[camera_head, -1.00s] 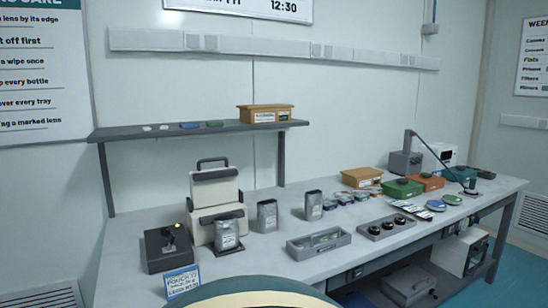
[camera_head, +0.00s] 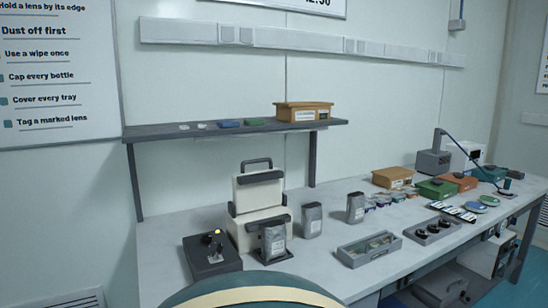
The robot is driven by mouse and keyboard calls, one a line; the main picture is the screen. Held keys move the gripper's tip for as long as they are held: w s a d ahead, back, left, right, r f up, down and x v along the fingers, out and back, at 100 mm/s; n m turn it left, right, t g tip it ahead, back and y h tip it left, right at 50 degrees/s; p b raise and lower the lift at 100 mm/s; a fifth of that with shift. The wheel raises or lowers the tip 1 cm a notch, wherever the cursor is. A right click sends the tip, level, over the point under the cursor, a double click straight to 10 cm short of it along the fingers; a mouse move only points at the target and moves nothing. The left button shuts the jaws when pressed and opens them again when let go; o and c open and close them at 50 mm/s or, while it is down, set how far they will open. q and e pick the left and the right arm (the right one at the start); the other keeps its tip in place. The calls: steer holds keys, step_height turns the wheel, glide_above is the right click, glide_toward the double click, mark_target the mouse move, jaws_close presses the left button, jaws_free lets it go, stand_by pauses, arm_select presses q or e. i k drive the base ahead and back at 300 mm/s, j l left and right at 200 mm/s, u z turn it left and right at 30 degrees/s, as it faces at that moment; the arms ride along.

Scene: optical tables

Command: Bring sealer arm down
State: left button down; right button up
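The sealer (camera_head: 240,233) is a cream machine with dark trim, standing on the table left of centre. Its upper part, the sealer arm (camera_head: 258,193), is a cream block with a dark loop handle (camera_head: 257,162) on top, and it stands raised above the base. A grey pouch (camera_head: 274,244) with a label stands upright at the front of the sealer; whether it sits between the jaws I cannot tell. Neither of my grippers is in view.
A dark box with a glowing yellow lamp (camera_head: 213,262) stands left of the sealer. Two grey pouches (camera_head: 312,220) (camera_head: 355,207) stand to its right. A grey tray (camera_head: 345,257) lies nearer the front. A shelf (camera_head: 160,133) runs above the table behind the sealer.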

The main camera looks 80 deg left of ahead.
mark_target(256, 190)
steer(key=k+j, duration=2.15)
steer(key=k, duration=0.25)
